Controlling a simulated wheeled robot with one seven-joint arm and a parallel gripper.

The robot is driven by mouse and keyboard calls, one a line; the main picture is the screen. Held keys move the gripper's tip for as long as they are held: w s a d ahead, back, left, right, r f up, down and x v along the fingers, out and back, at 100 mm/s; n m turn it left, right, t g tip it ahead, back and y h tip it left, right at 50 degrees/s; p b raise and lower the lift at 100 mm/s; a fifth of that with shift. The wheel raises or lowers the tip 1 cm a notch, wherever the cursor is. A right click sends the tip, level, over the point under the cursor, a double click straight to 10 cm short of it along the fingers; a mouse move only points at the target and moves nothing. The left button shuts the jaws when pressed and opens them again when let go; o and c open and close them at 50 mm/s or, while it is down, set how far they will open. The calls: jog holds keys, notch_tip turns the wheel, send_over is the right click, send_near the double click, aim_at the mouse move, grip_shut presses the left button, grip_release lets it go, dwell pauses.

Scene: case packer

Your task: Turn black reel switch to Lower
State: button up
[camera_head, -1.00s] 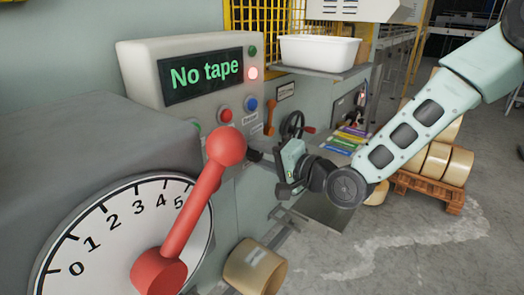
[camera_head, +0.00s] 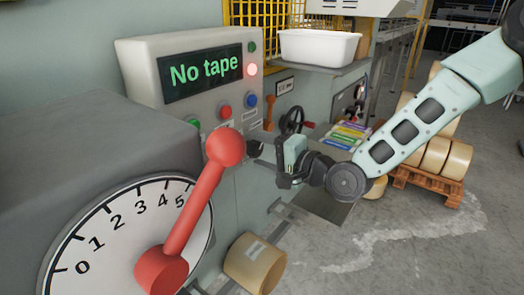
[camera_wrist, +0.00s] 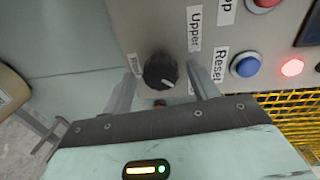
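The black reel switch (camera_wrist: 160,72) is a round knob on the grey panel in the wrist view. Its white pointer mark points to the lower right of that picture. A label reading "Upper" (camera_wrist: 195,28) is above right of it, and a small, hard-to-read label (camera_wrist: 134,65) is at its left. My gripper (camera_wrist: 165,82) is open, with one finger on each side of the knob; gaps show, and I cannot tell any contact. In the head view my gripper (camera_head: 256,148) is at the panel's lower right, behind the red lever's ball; the knob is not discernible there.
The red lever (camera_head: 195,210) with its numbered dial (camera_head: 110,235) stands close in front. The display (camera_head: 202,73) reads "No tape". Blue (camera_wrist: 244,66) and lit red (camera_wrist: 291,67) buttons sit right of the knob. A tape roll (camera_head: 256,264) is below.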

jog(key=p+v, duration=1.3)
jog(key=v, duration=0.4)
jog(key=shift+s+d, duration=0.15)
jog(key=shift+f, duration=0.15)
dwell(0.5)
